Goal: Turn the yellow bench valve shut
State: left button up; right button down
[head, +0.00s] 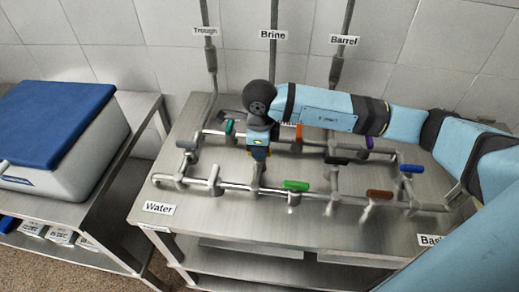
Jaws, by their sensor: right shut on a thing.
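My right gripper (258,148) points down over the pipework on the steel bench, at the left-middle part of the pipe loop. It is shut on the yellow valve (260,156), of which only a small yellow-orange part shows between and below the fingers. The gripper hides most of the handle, so its angle to the pipe cannot be told. My left gripper is not in view.
Other valves stand close by on the steel bench (330,238): green (296,185), teal (229,127), orange (298,133), black (336,160), brown (380,194), blue (411,168) and white (214,176). A blue-lidded cooler (52,122) stands on the left table.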

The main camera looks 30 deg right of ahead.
jog(key=shift+m, duration=0.4)
jog(key=c, duration=1.1)
grip_release()
jog(key=shift+o, duration=0.2)
notch_tip(320, 180, up, 14)
jog(key=shift+b, duration=0.35)
